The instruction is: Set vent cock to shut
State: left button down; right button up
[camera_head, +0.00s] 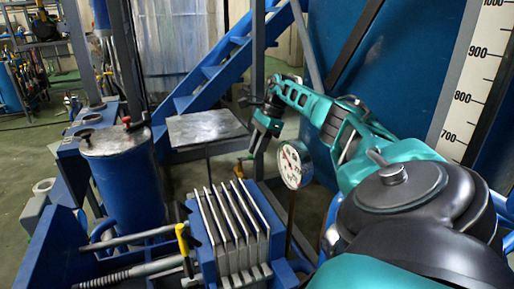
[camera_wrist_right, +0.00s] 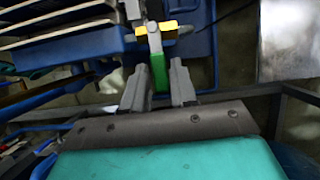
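A small cock with yellow side parts and a pale metal stem (camera_wrist_right: 155,42) shows in the right wrist view, with a green lever-like end (camera_wrist_right: 160,76) pointing toward my gripper. I take it to be the vent cock. In the head view a small yellow-brown fitting (camera_head: 241,168) sits below my right gripper (camera_head: 257,146), and it may be the same cock. In the wrist view my right gripper (camera_wrist_right: 159,98) is open, its two fingers apart on either side of the green end. I cannot tell whether they touch it. My left gripper is not in view.
A round dial gauge (camera_head: 290,165) stands close right of my right gripper. A finned plate stack (camera_head: 234,226) is below, a blue cylinder (camera_head: 125,180) left, and a flat metal plate (camera_head: 205,128) behind. A blue staircase (camera_head: 215,68) rises at the back.

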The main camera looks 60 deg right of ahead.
jog(key=o, duration=0.3)
pick_arm(q)
jog(key=p, duration=0.1)
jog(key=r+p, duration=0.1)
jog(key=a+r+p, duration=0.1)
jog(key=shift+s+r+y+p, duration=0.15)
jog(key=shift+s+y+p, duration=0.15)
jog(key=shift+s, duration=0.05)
pick_arm(e)
jog(key=v, duration=1.3)
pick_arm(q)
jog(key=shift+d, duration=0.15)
pick_arm(e)
jog(key=shift+w+a, duration=0.1)
jog(key=shift+w, duration=0.05)
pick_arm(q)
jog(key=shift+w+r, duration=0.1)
